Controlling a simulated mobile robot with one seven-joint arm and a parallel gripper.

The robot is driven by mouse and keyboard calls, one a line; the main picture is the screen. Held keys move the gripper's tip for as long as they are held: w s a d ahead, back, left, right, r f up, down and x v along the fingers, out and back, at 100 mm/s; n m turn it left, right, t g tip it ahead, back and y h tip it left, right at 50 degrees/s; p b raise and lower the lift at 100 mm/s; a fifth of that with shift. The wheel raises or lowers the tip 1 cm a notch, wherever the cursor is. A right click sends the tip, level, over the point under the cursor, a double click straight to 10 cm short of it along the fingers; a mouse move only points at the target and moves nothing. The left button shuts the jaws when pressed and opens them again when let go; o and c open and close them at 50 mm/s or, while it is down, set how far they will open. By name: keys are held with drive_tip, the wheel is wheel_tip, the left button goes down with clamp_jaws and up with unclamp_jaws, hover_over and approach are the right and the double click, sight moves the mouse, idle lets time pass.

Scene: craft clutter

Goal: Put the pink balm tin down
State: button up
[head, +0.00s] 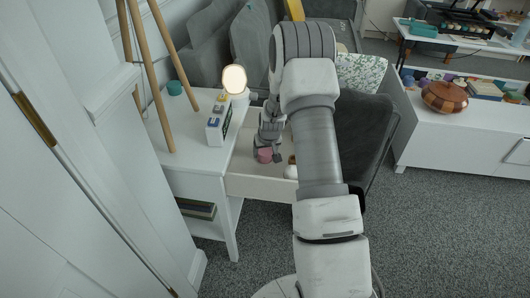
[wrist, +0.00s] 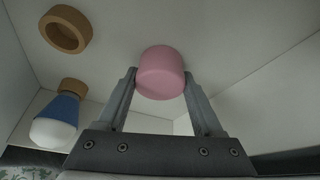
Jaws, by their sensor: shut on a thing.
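The pink balm tin (wrist: 161,72) is a short round pink tin held between the fingertips of my gripper (wrist: 160,88) in the wrist view. My gripper is shut on it. In the head view the pink tin (head: 264,155) shows at the end of my gripper (head: 268,149), over the open drawer (head: 262,186) of the white side table. Whether the tin touches the drawer floor I cannot tell. My arm hides the right part of the drawer.
In the drawer are a brown ring-shaped piece (wrist: 66,30) and a blue and white bulb-shaped item with a tan cap (wrist: 58,116). On the white table (head: 188,137) stand a lit lamp (head: 235,79), a small box (head: 218,126) and a teal pot (head: 175,88). A grey chair stands behind.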

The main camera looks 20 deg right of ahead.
drive_tip(key=o, duration=1.4)
drive_tip(key=shift+f, duration=0.1)
drive_tip(key=shift+c, duration=0.2)
drive_tip(key=s+a+r+p, duration=0.1)
drive_tip(key=s+a+r, duration=0.25)
drive_tip(key=r, duration=0.65)
drive_tip(key=s+a+r+n+p, duration=0.1)
drive_tip(key=s+a+r+p, duration=0.3)
drive_tip(key=r, duration=0.6)
drive_tip(key=s+a+r+b, duration=0.15)
drive_tip(key=s+r, duration=0.35)
drive_tip(key=r, duration=0.5)
drive_tip(key=s+a+r, duration=0.2)
drive_tip(key=s+r, duration=0.1)
drive_tip(key=s, duration=0.4)
drive_tip(key=s+a+r+n, duration=0.1)
drive_tip(key=s+a+r, duration=0.2)
drive_tip(key=s, duration=0.4)
drive_tip(key=s+a+r+t+y, duration=0.1)
drive_tip(key=s+a+r, duration=0.1)
drive_tip(key=s, duration=0.5)
drive_tip(key=shift+a+r+p, duration=0.25)
drive_tip(key=shift+r+p, duration=0.15)
drive_tip(key=shift+r, duration=0.1)
